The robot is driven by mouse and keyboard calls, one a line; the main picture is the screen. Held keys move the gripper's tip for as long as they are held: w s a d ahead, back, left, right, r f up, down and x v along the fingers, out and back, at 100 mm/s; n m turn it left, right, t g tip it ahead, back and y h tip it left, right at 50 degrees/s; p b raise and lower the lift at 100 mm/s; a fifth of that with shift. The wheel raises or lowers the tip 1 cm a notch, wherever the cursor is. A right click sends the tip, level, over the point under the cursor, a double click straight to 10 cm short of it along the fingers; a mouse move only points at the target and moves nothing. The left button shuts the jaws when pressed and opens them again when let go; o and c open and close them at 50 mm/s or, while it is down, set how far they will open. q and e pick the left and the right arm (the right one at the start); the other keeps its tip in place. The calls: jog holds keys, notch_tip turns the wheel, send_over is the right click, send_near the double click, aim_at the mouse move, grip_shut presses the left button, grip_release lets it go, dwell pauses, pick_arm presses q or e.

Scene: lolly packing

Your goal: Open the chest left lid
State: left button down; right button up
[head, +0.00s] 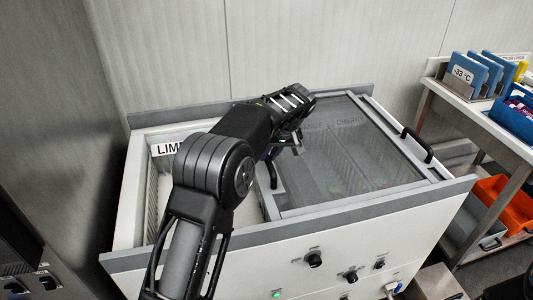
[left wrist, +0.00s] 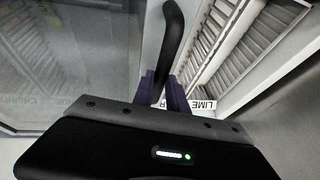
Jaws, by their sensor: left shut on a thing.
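The white chest (head: 190,262) stands in front of me with a grey rim. Its left part is open at the top, and a LIME label (head: 170,148) shows on the inner back wall. A glass lid (head: 345,160) covers the right part. The black handle (head: 272,174) of the left lid stands at the glass's left edge, near the middle of the chest. My left gripper (head: 276,153) is shut on this handle. In the left wrist view its purple fingers (left wrist: 165,90) sit on both sides of the black handle (left wrist: 171,40). My right gripper is not in view.
A second black handle (head: 418,145) is at the right end of the glass. A steel table (head: 480,118) with blue packs (head: 478,72) stands at the right, with an orange bin (head: 503,203) below. A wall stands close behind the chest.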

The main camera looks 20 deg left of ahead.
pick_arm(q)
jog(key=c, duration=1.3)
grip_release()
jog(key=v, duration=0.8)
jog(key=shift+b, duration=0.4)
